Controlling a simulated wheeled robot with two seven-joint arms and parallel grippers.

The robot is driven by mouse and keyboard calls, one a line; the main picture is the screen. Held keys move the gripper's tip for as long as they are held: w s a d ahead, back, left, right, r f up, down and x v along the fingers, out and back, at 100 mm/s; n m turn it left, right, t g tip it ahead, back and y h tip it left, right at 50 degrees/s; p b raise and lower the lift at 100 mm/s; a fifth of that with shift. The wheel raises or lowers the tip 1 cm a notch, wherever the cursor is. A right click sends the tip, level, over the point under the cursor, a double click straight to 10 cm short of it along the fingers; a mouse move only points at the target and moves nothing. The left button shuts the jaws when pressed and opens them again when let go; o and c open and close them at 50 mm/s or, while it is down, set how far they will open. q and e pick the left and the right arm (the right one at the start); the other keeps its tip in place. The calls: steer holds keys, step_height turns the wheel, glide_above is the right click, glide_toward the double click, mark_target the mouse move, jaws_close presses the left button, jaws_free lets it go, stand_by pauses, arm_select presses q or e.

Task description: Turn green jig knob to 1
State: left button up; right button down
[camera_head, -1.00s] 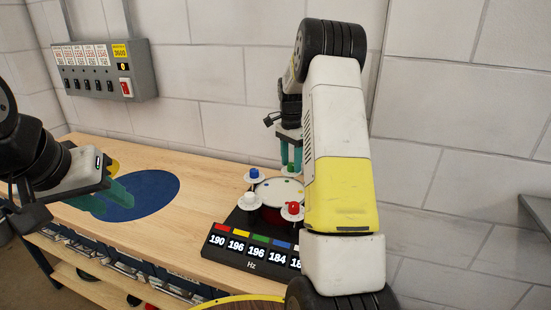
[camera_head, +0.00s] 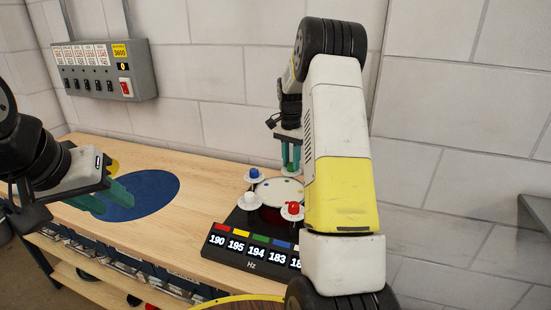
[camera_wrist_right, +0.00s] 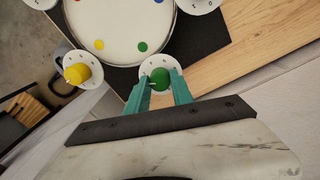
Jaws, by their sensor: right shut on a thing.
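The green knob (camera_wrist_right: 159,79) sits on a white numbered dial (camera_wrist_right: 152,65) beside the drum in the right wrist view. My right gripper (camera_wrist_right: 159,88) has its teal fingers on either side of the green knob and is shut on it. In the head view my right gripper (camera_head: 290,163) is at the far side of the jig, and its fingers mostly hide the green knob. My left gripper (camera_head: 118,198) is at the left above the bench, its fingers apart with nothing seen between them.
The blue knob (camera_head: 254,173), white knob (camera_head: 250,198) and red knob (camera_head: 292,207) stand around the drum (camera_head: 280,190). A yellow knob (camera_wrist_right: 77,73) shows in the wrist view. The Hz display (camera_head: 250,247) reads 190, 195, 194, 183. A switch box (camera_head: 104,72) hangs on the wall.

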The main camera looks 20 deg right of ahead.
steer(key=n, duration=0.4)
steer(key=shift+r+n, duration=0.1)
steer(key=shift+n, duration=0.2)
steer(key=n, duration=0.3)
steer(key=shift+n, duration=0.4)
steer(key=n, duration=0.3)
steer(key=shift+d+n+t, duration=0.1)
steer(key=shift+n+t, duration=0.2)
steer(key=shift+n, duration=1.7)
steer(key=c, duration=1.1)
jaws_free()
steer(key=shift+s, duration=0.1)
